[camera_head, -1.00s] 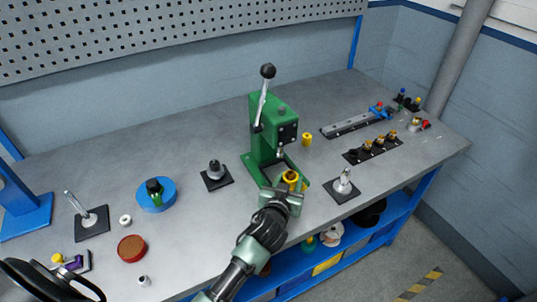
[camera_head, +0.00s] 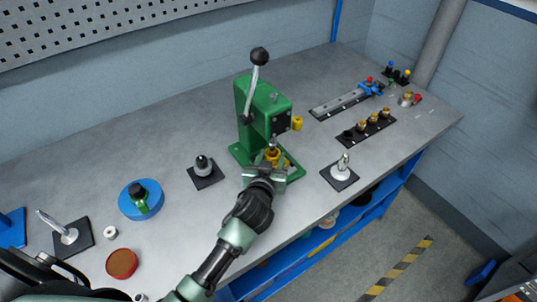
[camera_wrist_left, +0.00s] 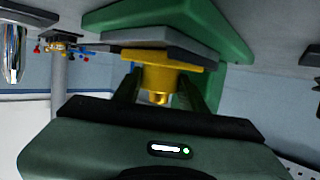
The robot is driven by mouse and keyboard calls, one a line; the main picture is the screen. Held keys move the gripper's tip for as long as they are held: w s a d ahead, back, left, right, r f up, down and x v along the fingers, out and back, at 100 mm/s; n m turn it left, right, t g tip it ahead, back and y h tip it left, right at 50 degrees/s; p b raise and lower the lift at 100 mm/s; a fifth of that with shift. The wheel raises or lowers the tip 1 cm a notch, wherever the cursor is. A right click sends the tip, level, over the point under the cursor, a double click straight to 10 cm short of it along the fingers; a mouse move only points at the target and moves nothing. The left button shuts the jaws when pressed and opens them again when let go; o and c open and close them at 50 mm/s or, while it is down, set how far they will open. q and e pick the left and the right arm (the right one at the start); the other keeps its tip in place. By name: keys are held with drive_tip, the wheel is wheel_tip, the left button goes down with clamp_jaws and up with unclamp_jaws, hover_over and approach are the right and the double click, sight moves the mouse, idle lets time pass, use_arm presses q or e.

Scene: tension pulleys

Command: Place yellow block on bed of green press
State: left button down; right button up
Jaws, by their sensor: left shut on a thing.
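The green press (camera_head: 258,108) stands on the bench with its black-knobbed lever raised. Its green base extends forward. My left gripper (camera_head: 266,171) is in front of the press, shut on the yellow block (camera_head: 273,156), which is at the press's bed under the head. In the left wrist view the yellow block (camera_wrist_left: 170,75) sits between the fingers of my left gripper (camera_wrist_left: 160,92), close against a grey plate (camera_wrist_left: 170,48) of the press. I cannot tell whether block and plate touch. My right gripper is not in view.
Another yellow part (camera_head: 297,123) shows at the press's right side. A black plate with a white fixture (camera_head: 341,173) is right of the gripper. A fixture on a black plate (camera_head: 205,170) and a blue round dish (camera_head: 128,202) are left. A rail (camera_head: 340,103) lies at the back right.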

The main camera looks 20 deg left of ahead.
use_arm(q)
drive_tip(key=shift+r, duration=0.15)
drive_tip(key=c, duration=1.1)
unclamp_jaws()
drive_tip(key=shift+f, duration=0.25)
drive_tip(key=o, duration=0.3)
drive_tip(key=shift+s, duration=0.1)
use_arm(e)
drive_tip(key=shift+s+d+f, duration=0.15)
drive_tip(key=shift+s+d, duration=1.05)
